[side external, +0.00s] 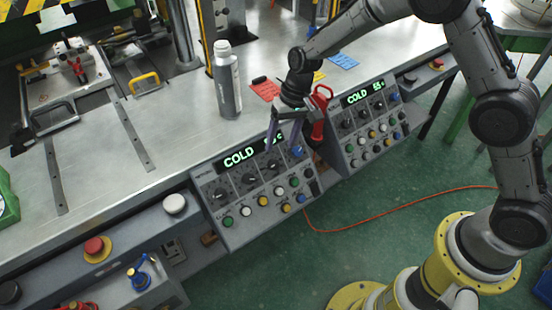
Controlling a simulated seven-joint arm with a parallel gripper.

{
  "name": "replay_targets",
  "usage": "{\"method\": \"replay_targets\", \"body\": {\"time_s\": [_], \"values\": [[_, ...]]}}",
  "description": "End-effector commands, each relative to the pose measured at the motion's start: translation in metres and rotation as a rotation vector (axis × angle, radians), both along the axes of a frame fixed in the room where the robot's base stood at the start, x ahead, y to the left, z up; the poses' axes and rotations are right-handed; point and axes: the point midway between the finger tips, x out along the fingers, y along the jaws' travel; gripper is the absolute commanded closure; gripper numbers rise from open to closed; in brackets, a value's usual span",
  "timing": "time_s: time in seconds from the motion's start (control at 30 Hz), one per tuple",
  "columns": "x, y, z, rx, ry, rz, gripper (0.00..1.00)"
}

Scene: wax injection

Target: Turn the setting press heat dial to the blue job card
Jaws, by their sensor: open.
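The blue job card (343,60) lies on the metal bench, right of the yellow card (320,76) and the orange-red card (265,89). Two grey control panels, the left panel (209,180) and the right panel (338,117), are fixed along the bench front. Each has a green COLD display, a row of dark dials and coloured buttons. Their small labels are unreadable, so I cannot tell which is the setting press. My gripper (285,147) is open and points down at the right-hand dials of the left panel, hiding part of its display. Contact with a dial cannot be made out.
A red-handled tool (320,112) stands between the panels, close to my gripper. A grey bottle (227,82) stands on the bench left of the cards. A red stop button (95,246) is at lower left. An orange cable (400,211) crosses the green floor.

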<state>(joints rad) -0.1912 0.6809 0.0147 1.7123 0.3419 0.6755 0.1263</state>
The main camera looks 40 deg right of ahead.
Motion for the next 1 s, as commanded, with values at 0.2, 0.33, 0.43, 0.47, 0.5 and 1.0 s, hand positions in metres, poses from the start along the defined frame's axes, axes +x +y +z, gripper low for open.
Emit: {"method": "replay_targets", "body": {"time_s": [0.2, 0.33, 0.43, 0.47, 0.5, 1.0], "values": [[0.001, 0.009, -0.041, -0.001, 0.003, 0.001, 0.32], [0.002, 0.013, -0.056, 0.000, 0.001, 0.000, 0.32], [0.003, 0.015, -0.064, 0.000, 0.001, 0.001, 0.32], [0.003, 0.015, -0.065, 0.000, 0.001, 0.001, 0.32], [0.003, 0.015, -0.067, 0.000, 0.000, 0.001, 0.32], [0.003, 0.016, -0.068, 0.000, -0.001, 0.001, 0.66]]}}
